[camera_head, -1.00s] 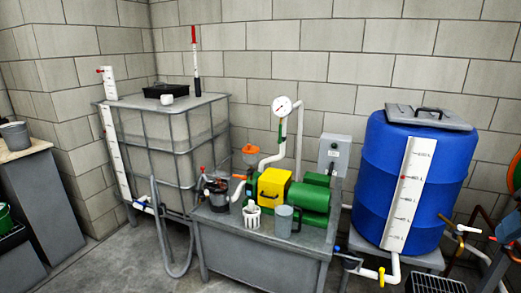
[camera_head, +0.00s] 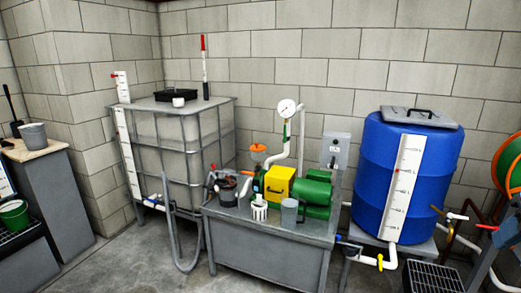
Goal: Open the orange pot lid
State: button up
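A small orange piece (camera_head: 258,148), which looks like a lid or cap, sits above a clear or pale bowl behind the steel bench (camera_head: 270,228). It appears closed on what is below it, though it is too small to be sure. A dark pot (camera_head: 222,190) with a small red part on top stands on the bench's left side. A green pump (camera_head: 316,192) with a yellow cover (camera_head: 279,183) stands to its right. My gripper is not in view.
A white slotted basket (camera_head: 259,210) and a grey mug (camera_head: 289,213) stand at the bench's front edge. A caged tank (camera_head: 185,140) with a hose is left, a blue drum (camera_head: 375,170) right. Bare floor (camera_head: 130,265) lies at front left.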

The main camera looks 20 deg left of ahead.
aim_at(256, 148)
jog(key=k, duration=0.9)
jog(key=u, duration=0.3)
jog(key=i, duration=0.55)
jog(key=u, duration=0.55)
jog(key=i, duration=1.1)
jog(key=z, duration=0.85)
jog(key=i, duration=0.45)
jog(key=u, duration=0.15)
